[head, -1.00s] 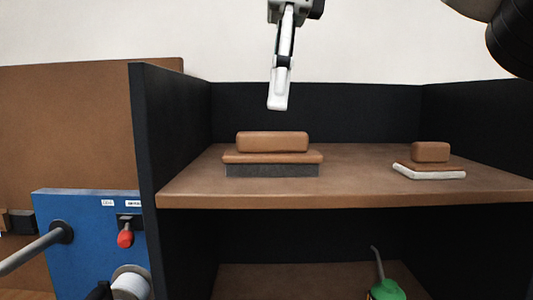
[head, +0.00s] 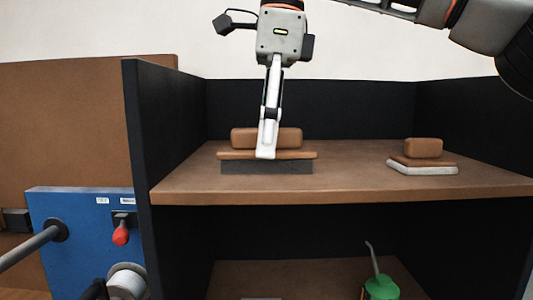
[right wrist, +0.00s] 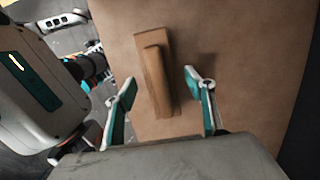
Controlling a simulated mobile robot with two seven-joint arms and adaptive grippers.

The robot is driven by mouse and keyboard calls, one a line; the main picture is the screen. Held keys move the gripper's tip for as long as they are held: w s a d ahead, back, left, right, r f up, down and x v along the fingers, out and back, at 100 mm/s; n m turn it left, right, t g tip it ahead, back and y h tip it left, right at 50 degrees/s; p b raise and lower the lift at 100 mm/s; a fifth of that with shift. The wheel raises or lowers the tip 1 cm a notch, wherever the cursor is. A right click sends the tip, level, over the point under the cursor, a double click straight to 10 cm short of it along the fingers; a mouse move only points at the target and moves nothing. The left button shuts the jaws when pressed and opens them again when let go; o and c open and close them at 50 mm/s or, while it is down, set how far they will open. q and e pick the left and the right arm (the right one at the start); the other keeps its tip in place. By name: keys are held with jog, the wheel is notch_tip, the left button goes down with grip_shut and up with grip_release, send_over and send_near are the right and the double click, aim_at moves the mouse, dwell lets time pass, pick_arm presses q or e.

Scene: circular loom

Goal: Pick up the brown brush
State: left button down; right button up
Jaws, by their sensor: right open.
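The brown brush (head: 235,155) lies on the upper shelf, left of the middle. It has a brown block handle on a wider brown plate, with dark grey bristles below. My right gripper (head: 266,155) comes down from above, its visible finger overlapping the front of the brush. In the right wrist view the brush (right wrist: 155,80) lies lengthwise between the two open fingers of the gripper (right wrist: 160,85), mostly beyond their tips. Nothing is held. I cannot tell whether a finger touches the brush. My left gripper is not in view.
A smaller brown-handled brush with a white base (head: 423,163) sits at the right of the shelf (head: 345,185). Black side and back walls (head: 345,110) enclose the shelf. A green can (head: 381,288) stands below. A blue panel (head: 75,240) is at the left.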

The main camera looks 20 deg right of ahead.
jog(key=c, duration=1.3)
jog(key=shift+r, duration=0.1)
notch_tip(320, 180, up, 7)
jog(key=shift+r, duration=0.2)
jog(key=shift+d+r, duration=0.1)
jog(key=shift+r, duration=1.2)
jog(key=o, duration=0.7)
jog(key=shift+c, duration=0.2)
jog(key=c, duration=0.4)
